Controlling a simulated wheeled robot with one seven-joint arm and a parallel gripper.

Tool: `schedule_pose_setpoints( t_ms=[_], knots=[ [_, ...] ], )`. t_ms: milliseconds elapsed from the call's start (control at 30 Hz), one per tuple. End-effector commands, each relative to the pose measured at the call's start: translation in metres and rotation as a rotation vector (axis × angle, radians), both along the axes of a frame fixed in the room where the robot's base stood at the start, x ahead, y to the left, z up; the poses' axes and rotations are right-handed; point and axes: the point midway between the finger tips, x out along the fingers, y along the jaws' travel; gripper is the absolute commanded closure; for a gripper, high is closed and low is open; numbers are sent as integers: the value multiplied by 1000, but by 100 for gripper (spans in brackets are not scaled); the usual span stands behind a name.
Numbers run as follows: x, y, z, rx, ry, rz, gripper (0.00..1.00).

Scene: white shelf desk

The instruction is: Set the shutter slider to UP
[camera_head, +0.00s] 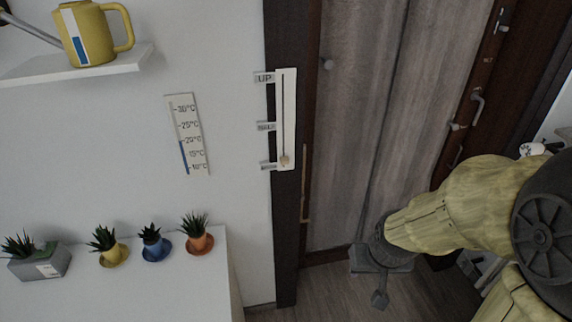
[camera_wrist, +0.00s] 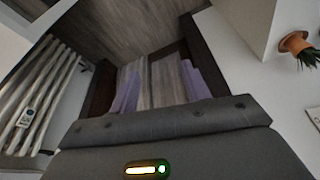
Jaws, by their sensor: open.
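The shutter slider is a narrow white upright panel (camera_head: 287,120) on the dark post, with a dark slot down it. Side tags mark its levels: the UP tag (camera_head: 264,78) at the top, a middle tag (camera_head: 266,126) and a bottom tag (camera_head: 268,166). The small pale knob (camera_head: 284,160) sits at the lower end of the slot, by the bottom tag. My gripper (camera_head: 380,285) is to the right of and below the knob, well apart from it. In the wrist view its two purplish fingers (camera_wrist: 158,85) stand apart with nothing between them. The slider does not show in the wrist view.
A thermometer strip (camera_head: 187,134) hangs left of the slider. A shelf (camera_head: 80,68) holds a yellow watering can (camera_head: 90,35). Several potted plants stand on a white surface (camera_head: 190,285) at the lower left. A radiator (camera_wrist: 45,85) shows in the wrist view. Open space lies between my gripper and the panel.

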Motion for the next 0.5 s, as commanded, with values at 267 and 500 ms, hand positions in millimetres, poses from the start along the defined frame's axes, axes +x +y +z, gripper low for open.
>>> schedule_pose_setpoints(
  t_ms=[267, 500],
  knots=[
    [78, 39, -26, 20, -298, 122, 53],
    [141, 84, -31, 65, -618, 212, 53]
  ],
)
